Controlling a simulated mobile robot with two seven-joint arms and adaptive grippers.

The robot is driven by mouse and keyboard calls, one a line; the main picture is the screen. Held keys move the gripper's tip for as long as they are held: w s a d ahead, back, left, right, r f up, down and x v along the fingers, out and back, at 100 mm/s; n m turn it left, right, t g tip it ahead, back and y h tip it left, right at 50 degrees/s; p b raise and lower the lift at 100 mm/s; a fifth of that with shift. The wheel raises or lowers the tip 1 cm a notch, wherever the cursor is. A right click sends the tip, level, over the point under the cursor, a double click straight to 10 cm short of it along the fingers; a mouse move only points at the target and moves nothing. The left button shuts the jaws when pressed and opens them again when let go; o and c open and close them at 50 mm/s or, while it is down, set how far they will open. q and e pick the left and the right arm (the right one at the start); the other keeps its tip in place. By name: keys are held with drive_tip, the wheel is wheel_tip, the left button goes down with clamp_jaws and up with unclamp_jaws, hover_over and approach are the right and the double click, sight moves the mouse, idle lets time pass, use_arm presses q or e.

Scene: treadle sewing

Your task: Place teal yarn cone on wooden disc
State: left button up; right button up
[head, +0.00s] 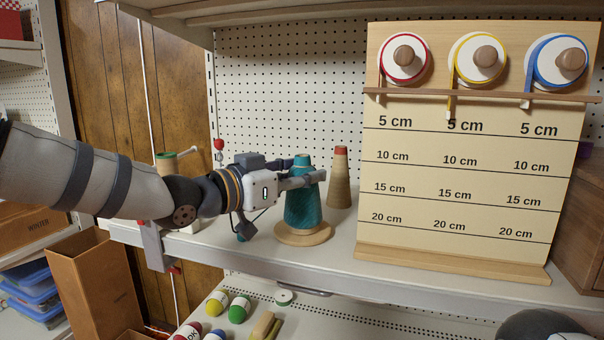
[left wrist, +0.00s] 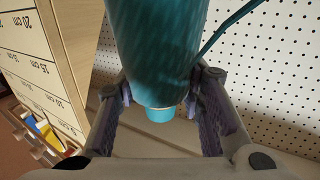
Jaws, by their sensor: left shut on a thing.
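The teal yarn cone (head: 304,206) stands upright at the wooden disc (head: 318,239) on the shelf. Its lower end overlaps the disc in the head view; I cannot tell whether it rests on it or hangs just above. My left gripper (head: 306,181) comes in from the left and is shut on the upper part of the cone. In the left wrist view the cone (left wrist: 158,50) fills the space between the two fingers, and the disc does not show. A teal strand runs off the cone there. My right gripper is not in view.
A tan cone with a red top (head: 340,180) stands just behind, to the right. A measuring board (head: 460,235) with three ribbon spools stands further right. A spool with a green rim (head: 167,160) is behind my left arm. Several small coloured items lie on the lower shelf.

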use_arm(q)
drive_tip(key=o, duration=1.2)
drive_tip(key=shift+f, duration=0.15)
drive_tip(key=shift+a+r, duration=0.1)
drive_tip(key=shift+r, duration=0.15)
drive_tip(key=p+v, duration=0.1)
drive_tip(key=v, duration=1)
drive_tip(key=shift+s+a+p, duration=0.25)
drive_tip(key=shift+s+p, duration=0.05)
drive_tip(key=shift+s, duration=0.05)
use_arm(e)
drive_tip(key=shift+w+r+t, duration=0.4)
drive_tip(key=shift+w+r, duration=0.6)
